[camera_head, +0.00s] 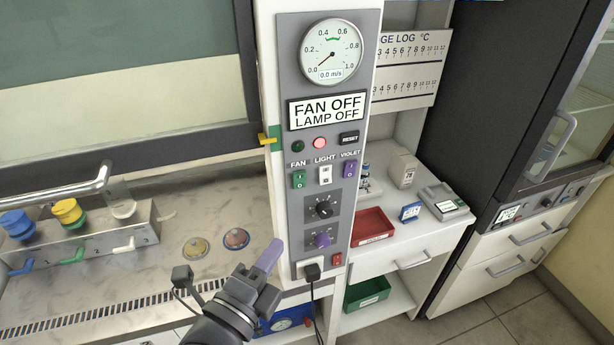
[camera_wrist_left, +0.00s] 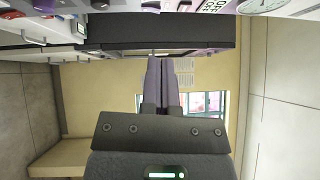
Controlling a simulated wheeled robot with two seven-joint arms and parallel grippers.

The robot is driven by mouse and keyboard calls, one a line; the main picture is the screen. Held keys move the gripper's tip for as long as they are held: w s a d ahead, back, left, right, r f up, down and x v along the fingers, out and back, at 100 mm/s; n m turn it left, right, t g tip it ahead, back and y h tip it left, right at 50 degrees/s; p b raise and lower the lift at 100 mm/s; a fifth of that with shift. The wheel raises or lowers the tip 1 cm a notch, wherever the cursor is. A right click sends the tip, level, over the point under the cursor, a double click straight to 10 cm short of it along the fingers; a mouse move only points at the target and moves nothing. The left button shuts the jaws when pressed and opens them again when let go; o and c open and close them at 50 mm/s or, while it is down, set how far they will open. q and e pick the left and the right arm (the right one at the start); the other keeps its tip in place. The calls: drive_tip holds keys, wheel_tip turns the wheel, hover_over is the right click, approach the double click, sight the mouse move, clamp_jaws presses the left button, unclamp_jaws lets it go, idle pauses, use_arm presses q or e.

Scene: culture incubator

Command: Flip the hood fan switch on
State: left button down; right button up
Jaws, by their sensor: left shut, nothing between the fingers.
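The control panel (camera_head: 308,224) stands upright in the middle of the head view. Its FAN switch (camera_head: 299,179) is a green rocker at the left of a row of three. The white LIGHT switch (camera_head: 325,174) and the violet VIOLET switch (camera_head: 350,168) sit to its right. The display (camera_head: 327,110) reads FAN OFF, LAMP OFF. The gauge (camera_head: 331,52) needle points near 0.0. My left gripper (camera_head: 272,250) is shut and empty, below and left of the FAN switch, apart from it. Its closed fingers also show in the left wrist view (camera_wrist_left: 161,80). My right gripper is not in view.
The hood sash frame (camera_head: 130,150) is at the left, above the worktop. Coloured valves (camera_head: 68,211) stand at the far left. Two knobs (camera_head: 322,208) and a plugged cord (camera_head: 312,272) are lower on the panel. A red tray (camera_head: 372,227) sits on the bench at right.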

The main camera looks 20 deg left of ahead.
use_arm(q)
drive_tip(key=p, duration=0.1)
approach(303, 175)
drive_tip(key=w+d, duration=0.4)
drive_tip(key=shift+w+a+r+p, duration=0.15)
drive_tip(key=shift+w+a+p, duration=0.25)
drive_tip(key=shift+w+a, duration=0.85)
drive_tip(key=shift+d, duration=0.1)
drive_tip(key=shift+w+r+p, duration=0.2)
drive_tip(key=shift+r+p, duration=0.2)
drive_tip(key=shift+p, duration=0.45)
drive_tip(key=shift+f+g, duration=0.3)
drive_tip(key=shift+n, duration=0.3)
